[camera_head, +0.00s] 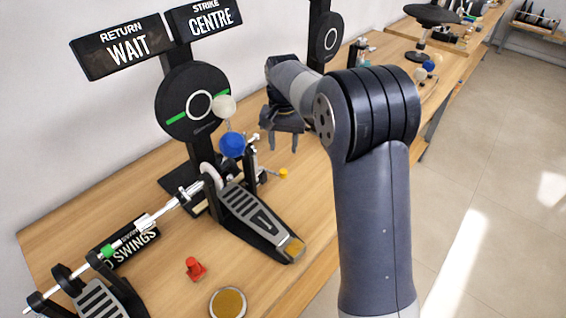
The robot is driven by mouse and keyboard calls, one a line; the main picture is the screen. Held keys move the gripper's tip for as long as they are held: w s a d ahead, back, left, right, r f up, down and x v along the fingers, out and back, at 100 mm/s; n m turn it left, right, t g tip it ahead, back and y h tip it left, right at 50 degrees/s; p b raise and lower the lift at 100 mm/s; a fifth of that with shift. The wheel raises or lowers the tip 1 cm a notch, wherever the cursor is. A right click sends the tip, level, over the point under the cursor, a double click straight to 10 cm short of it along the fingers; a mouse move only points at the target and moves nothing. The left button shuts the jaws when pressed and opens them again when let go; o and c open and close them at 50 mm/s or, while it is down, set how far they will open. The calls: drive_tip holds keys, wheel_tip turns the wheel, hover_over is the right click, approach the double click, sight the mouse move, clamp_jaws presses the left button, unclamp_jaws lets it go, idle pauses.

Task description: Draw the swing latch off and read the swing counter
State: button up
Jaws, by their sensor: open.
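My gripper (282,146) is open and empty, pointing down above the bench, right of the blue ball of the kick pedal (252,213). A small yellow knob (283,174) on a short stem sticks out beside the pedal's post, below my gripper and apart from it; I cannot tell whether it is the swing latch. The swing counter (130,245) is a black plate with white letters reading "SWINGS". The silver drive rod crosses in front of it, and the character before the word is partly hidden.
A round black pad (190,101) stands behind the pedal under signs reading "RETURN WAIT" (123,48) and "STRIKE CENTRE" (204,18). A red piece (195,268) and a round yellow-topped disc (228,302) lie in front. Bare wood (310,190) shows right of the pedal.

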sight(283, 171)
wheel_tip(283, 171, down, 10)
drive_tip(key=shift+r+p, duration=0.25)
drive_tip(key=shift+p, duration=0.4)
clamp_jaws()
